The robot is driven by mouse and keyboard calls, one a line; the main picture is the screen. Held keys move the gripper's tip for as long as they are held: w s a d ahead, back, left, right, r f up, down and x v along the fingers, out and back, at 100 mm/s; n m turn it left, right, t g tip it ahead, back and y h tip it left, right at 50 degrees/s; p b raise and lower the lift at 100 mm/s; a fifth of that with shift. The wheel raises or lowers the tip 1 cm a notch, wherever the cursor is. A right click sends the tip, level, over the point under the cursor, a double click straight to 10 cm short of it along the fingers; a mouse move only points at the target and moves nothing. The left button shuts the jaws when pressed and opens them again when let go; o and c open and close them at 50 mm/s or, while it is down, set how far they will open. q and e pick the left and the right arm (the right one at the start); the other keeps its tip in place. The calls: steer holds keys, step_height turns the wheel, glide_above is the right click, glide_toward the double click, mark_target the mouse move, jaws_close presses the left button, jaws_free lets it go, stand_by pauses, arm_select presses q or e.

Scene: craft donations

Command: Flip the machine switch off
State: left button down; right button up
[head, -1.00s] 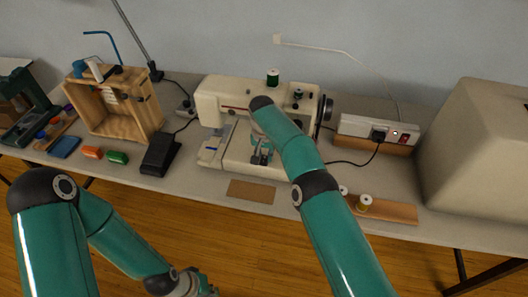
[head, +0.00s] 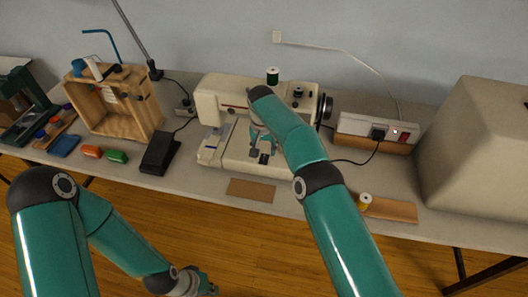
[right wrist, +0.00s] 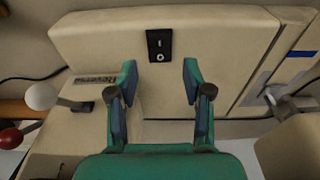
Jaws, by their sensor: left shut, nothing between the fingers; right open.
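The cream sewing machine (head: 212,100) stands on the table in the head view. In the right wrist view, its black rocker switch (right wrist: 159,45), marked I and O, sits on a cream face (right wrist: 95,45) of the machine. My right gripper (right wrist: 158,80) is open and empty, with the switch lying just beyond and between its fingertips. No contact with the switch shows. In the head view my right gripper (head: 263,145) is over the machine's front, partly covered by its own arm. Which way the rocker is tilted is unclear. My left gripper (head: 208,286) is low, in front of the table, away from the machine.
A power strip (head: 350,124) with a red switch (head: 404,137) is right of the machine. A black foot pedal (head: 160,153) and wooden crate (head: 150,112) are left. A white-knobbed lever (right wrist: 42,97) is near the right gripper.

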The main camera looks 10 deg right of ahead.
mark_target(263, 160)
step_height(263, 160, up, 9)
steer(key=s, duration=0.1)
steer(key=shift+a, duration=0.2)
steer(key=shift+s+a+f, duration=0.1)
steer(key=shift+f, duration=0.05)
stand_by(0.3)
